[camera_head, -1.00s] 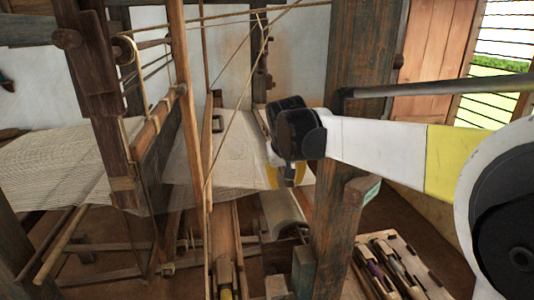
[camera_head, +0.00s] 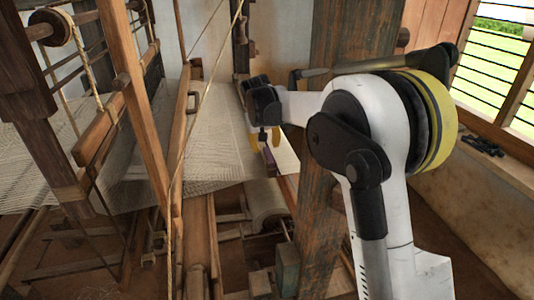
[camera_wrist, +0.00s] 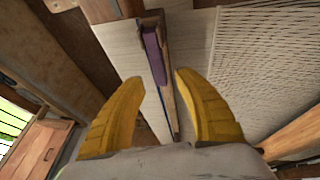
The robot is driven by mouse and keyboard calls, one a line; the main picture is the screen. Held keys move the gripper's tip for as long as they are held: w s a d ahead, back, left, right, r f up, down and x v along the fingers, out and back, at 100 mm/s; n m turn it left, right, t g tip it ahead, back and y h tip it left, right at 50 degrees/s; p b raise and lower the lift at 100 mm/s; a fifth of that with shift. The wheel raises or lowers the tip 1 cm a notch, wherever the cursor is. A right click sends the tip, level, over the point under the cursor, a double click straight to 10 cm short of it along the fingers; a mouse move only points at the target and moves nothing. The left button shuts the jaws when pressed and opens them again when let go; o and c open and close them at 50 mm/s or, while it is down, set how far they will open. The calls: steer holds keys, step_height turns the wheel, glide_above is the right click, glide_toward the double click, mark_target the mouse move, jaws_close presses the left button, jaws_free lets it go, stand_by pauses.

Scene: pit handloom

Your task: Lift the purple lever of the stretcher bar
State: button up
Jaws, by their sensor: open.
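The purple lever (camera_wrist: 154,55) lies along the narrow wooden stretcher bar (camera_wrist: 170,100), on the cloth, in the wrist view. The lever also shows as a small purple piece just below my gripper in the head view (camera_head: 270,160). My gripper (camera_wrist: 158,77) is open, with one yellow finger on each side of the bar's line. The lever is ahead of and between the fingertips, and no contact is visible. In the head view my gripper (camera_head: 262,142) hangs over the cloth's right part and hides some of the bar.
The woven cloth (camera_head: 215,135) spreads left of my gripper. A thick wooden post (camera_head: 345,110) stands close beside my arm. The cloth roll (camera_head: 265,205) is below. Slanting loom beams and cords (camera_head: 135,110) fill the left side.

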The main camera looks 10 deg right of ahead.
mark_target(267, 152)
steer(key=x, duration=0.4)
steer(key=shift+w+f+b, duration=0.15)
steer(key=shift+f+b, duration=0.15)
steer(key=shift+b, duration=0.05)
steer(key=shift+r, duration=0.1)
jaws_close()
